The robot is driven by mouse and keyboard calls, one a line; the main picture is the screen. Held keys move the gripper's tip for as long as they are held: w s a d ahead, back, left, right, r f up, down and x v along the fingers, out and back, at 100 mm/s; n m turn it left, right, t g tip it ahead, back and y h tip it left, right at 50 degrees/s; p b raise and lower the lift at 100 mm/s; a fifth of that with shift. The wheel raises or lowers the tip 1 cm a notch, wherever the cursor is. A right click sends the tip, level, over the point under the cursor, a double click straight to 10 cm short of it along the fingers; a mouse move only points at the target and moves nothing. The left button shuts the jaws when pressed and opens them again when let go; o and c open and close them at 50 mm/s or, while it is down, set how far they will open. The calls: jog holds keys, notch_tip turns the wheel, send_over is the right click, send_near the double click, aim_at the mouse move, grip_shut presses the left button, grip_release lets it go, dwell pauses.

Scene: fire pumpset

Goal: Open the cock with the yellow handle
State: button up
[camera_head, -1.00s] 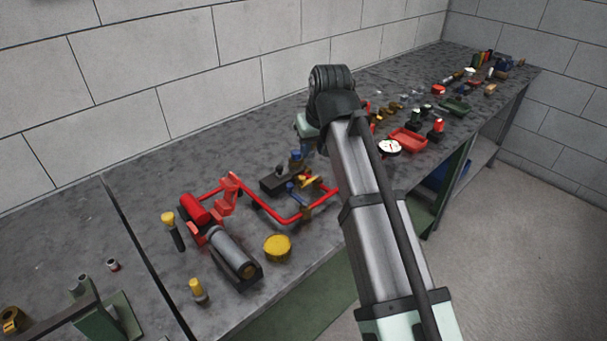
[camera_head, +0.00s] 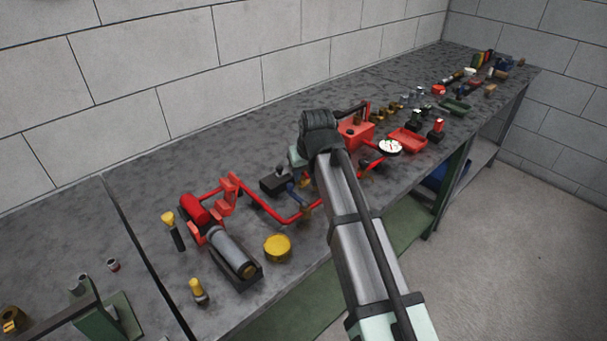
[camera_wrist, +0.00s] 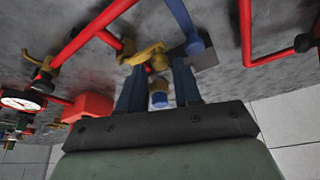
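The yellow handle (camera_wrist: 145,52) of the cock shows in the wrist view, above and between my fingertips, with a round brass part at its right end. My gripper (camera_wrist: 158,72) is open, its two dark fingers apart on either side of the handle's right end. I cannot tell whether they touch it. A small piece with a blue end (camera_wrist: 158,98) shows between the fingers. A blue handle (camera_wrist: 180,20) lies just right of the yellow one.
Red pipe (camera_head: 262,205) runs along the bench (camera_head: 130,187) around the cocks. A red tank (camera_head: 357,132) and a white gauge (camera_head: 390,146) stand right of my arm. A grey cylinder (camera_head: 232,252) and a yellow round piece (camera_head: 277,247) lie front left.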

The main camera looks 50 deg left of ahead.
jog(key=shift+x, duration=0.8)
jog(key=shift+c, duration=0.3)
grip_shut()
